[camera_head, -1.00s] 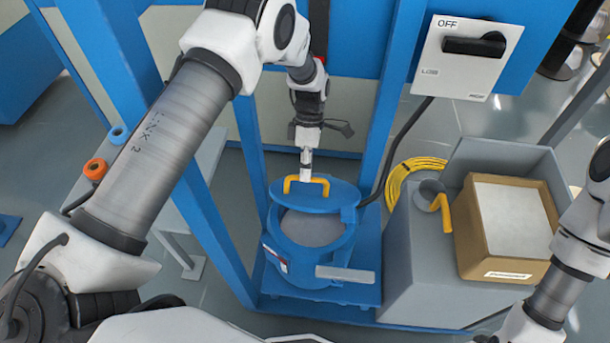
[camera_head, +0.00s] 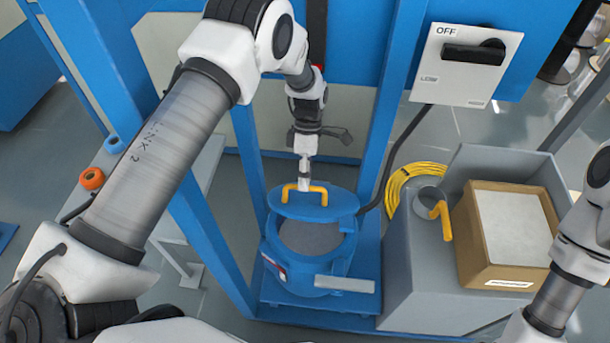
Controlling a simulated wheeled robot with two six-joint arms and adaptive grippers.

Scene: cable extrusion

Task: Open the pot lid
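The blue pot (camera_head: 305,268) stands on a blue base between blue posts, its top largely uncovered and a grey interior showing. The blue lid (camera_head: 340,202) is at the back of the pot's rim, shifted or tilted back. Its yellow handle (camera_head: 291,188) stands on top of it. My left gripper (camera_head: 304,186) points down at the handle, its tips at the handle's bar. The fingers are too small to tell whether they are closed on it. My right arm comes in at the right edge; its gripper is out of view.
A grey bin with a cardboard box (camera_head: 504,237) and a yellow-handled scoop (camera_head: 443,218) stands right of the pot. A coiled yellow cable (camera_head: 400,187) lies behind it. A switch panel marked OFF (camera_head: 465,65) hangs above. Orange (camera_head: 92,179) and blue (camera_head: 114,145) spools sit at left.

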